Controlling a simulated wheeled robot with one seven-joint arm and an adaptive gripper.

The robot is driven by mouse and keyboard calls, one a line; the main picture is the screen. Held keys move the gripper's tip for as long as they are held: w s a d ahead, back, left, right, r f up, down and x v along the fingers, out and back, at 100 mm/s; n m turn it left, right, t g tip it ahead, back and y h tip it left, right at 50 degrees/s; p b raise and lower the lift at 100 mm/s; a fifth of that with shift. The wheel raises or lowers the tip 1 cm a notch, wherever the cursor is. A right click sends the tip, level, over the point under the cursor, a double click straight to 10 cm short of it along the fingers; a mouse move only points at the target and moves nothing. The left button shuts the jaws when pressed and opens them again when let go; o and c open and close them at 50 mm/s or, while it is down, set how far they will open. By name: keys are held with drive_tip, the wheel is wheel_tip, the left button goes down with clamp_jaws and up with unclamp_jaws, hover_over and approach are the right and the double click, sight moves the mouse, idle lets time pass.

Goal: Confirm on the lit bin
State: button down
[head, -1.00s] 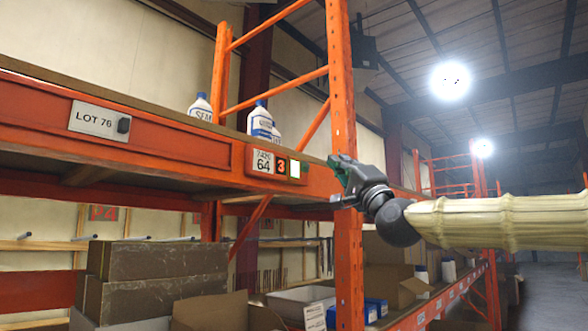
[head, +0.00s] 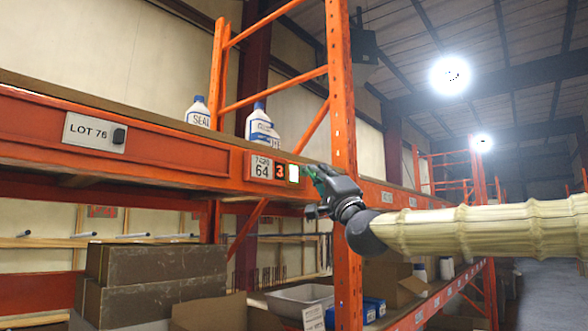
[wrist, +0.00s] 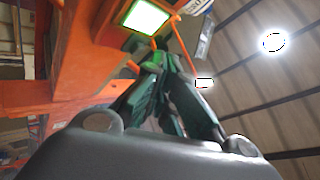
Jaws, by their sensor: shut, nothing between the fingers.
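The lit bin's module sits on the orange shelf beam in the head view. It has a label reading 64 (head: 261,167), a small dark display showing 3 (head: 280,171) and a bright lit button (head: 293,173). The lit button (wrist: 147,16) glows white-green at the top of the wrist view. My gripper (head: 311,172) is shut and empty, just right of the lit button. In the wrist view its green-grey fingers (wrist: 158,62) are together, with the tips a little below the button. I cannot tell whether they touch the module.
The orange rack upright (head: 343,130) stands right behind my gripper. White bottles (head: 262,127) stand on the shelf above. A LOT 76 plate (head: 95,132) is on the beam at left. Brown boxes (head: 160,275) and a grey tray (head: 300,298) lie below. The aisle at right is clear.

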sight(299, 165)
drive_tip(key=shift+w+a, duration=0.75)
drive_tip(key=shift+a, duration=0.35)
idle(0.8)
drive_tip(key=shift+w+a, duration=0.25)
drive_tip(key=shift+a, duration=0.2)
drive_tip(key=shift+w+a+b, duration=0.2)
drive_tip(key=shift+a+b, duration=0.05)
drive_tip(key=shift+b, duration=0.05)
idle(1.0)
drive_tip(key=shift+d, duration=0.1)
drive_tip(key=shift+s+d+b, duration=0.5)
drive_tip(key=shift+d+b, duration=0.1)
drive_tip(key=shift+b, duration=0.05)
idle(0.4)
